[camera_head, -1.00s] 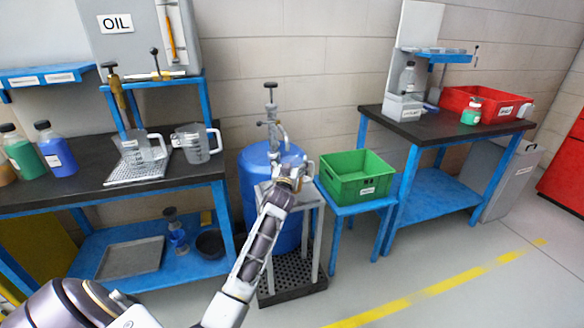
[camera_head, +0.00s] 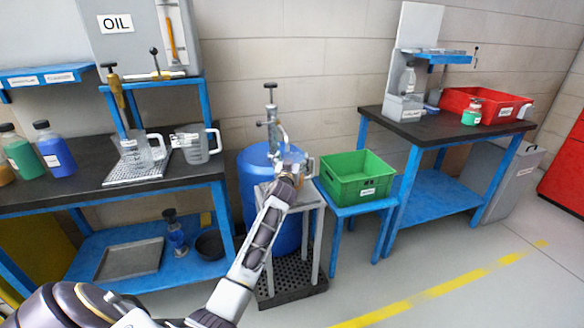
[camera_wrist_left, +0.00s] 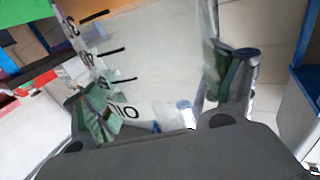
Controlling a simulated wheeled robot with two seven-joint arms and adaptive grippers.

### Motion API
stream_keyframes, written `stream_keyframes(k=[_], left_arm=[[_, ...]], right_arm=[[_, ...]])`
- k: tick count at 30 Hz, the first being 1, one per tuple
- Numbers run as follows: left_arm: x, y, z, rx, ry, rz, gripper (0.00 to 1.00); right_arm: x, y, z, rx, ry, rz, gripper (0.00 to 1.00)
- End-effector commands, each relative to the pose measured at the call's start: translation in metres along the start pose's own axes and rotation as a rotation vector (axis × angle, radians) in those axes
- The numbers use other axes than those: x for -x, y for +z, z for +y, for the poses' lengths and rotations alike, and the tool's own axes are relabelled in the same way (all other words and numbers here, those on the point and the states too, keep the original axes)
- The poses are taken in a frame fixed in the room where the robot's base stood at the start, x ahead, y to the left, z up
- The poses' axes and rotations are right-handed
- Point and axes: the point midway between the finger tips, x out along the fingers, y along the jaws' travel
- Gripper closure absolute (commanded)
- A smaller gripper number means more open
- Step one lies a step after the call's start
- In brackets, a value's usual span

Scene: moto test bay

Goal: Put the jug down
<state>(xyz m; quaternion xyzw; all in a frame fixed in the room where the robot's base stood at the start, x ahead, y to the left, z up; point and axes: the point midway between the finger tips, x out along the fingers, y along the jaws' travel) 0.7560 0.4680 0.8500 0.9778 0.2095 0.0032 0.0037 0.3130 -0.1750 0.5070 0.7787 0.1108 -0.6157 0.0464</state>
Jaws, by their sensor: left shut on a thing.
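My left gripper (camera_head: 289,170) is at the small grey stand (camera_head: 317,200) in front of the blue drum. In the left wrist view, my gripper (camera_wrist_left: 165,85) is shut on a clear jug (camera_wrist_left: 150,50) with black scale marks, with a green pad at each side. In the head view the held jug is mostly hidden behind the gripper. I cannot tell whether it touches the stand top. Two other clear jugs (camera_head: 137,153) (camera_head: 194,147) stand on the left bench, one on a perforated tray. My right gripper is not in view.
The blue drum (camera_head: 255,180) with a hand pump (camera_head: 271,120) stands right behind the stand. A green crate (camera_head: 345,190) on a blue table is close to the right. The dark left bench (camera_head: 85,180) holds bottles. The floor at the right front is clear.

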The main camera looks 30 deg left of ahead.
Motion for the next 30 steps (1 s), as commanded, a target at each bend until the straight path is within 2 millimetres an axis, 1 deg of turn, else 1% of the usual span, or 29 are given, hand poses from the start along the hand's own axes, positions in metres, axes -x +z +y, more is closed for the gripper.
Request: stream_keyframes(k=[2, 7, 12, 18, 23, 24, 27, 30], left_arm=[[0.0, 0.009, 0.0, -0.002, 0.001, 0.001, 0.68], [0.0, 0.024, 0.0, -0.001, 0.0, 0.0, 0.68], [0.0, 0.027, 0.0, 0.0, 0.001, 0.002, 0.68], [0.0, 0.026, 0.0, 0.0, 0.001, 0.002, 0.68], [0.0, 0.029, 0.0, 0.0, 0.001, 0.002, 0.68], [0.0, 0.031, 0.0, -0.001, 0.0, -0.001, 0.14], [0.0, 0.03, 0.0, -0.001, 0.0, -0.001, 0.01], [0.0, 0.03, 0.0, -0.001, 0.0, -0.001, 0.0]], right_arm=[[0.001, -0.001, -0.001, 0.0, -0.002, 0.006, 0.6], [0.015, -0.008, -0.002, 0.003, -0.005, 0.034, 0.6], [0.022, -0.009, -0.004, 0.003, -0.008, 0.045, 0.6], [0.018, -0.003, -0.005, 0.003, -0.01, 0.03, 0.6], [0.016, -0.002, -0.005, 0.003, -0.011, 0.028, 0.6], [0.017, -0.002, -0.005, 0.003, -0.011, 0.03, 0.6], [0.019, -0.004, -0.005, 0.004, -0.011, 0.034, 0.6], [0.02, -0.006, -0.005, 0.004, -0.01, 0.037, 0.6]])
